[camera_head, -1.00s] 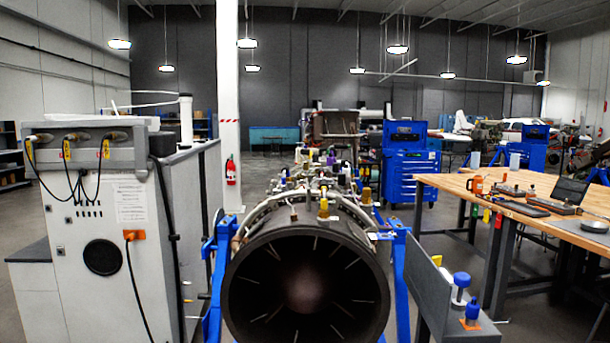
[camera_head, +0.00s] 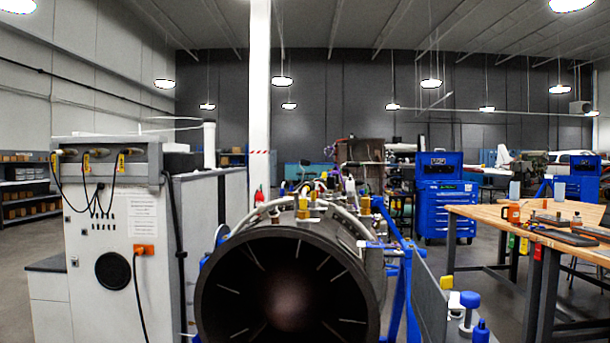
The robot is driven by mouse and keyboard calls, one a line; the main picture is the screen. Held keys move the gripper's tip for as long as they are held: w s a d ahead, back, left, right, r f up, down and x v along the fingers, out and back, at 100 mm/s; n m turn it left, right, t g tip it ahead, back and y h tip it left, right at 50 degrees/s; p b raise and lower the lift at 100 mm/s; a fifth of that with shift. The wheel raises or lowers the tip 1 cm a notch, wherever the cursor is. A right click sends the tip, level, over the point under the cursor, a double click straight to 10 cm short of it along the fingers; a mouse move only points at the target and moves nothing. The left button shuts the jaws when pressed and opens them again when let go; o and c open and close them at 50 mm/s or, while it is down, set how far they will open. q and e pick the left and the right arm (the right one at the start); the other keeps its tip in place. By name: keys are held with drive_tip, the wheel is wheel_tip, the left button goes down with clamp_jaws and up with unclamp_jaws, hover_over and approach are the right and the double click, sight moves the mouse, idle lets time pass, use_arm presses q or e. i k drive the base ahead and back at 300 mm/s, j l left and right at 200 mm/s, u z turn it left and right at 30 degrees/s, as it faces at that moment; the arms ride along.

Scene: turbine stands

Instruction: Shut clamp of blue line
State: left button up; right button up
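The turbine (camera_head: 290,285) stands in the middle foreground with its dark round open end toward me. It rests in a blue stand (camera_head: 402,290). Lines and fittings crowd its top, with a pale hose (camera_head: 262,212) arching over the casing and yellow-brown fittings (camera_head: 364,205) among them. I cannot make out the blue line or its clamp among these parts. Neither of my grippers is in view.
A grey test cabinet (camera_head: 125,240) with cables stands close on the left. A wooden workbench (camera_head: 490,213) with tools is on the right. A grey panel with blue-capped fittings (camera_head: 470,300) stands front right. A blue tool chest (camera_head: 445,200) is behind.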

sight(306, 163)
drive_tip(key=i+j, duration=0.1)
drive_tip(key=i, duration=0.75)
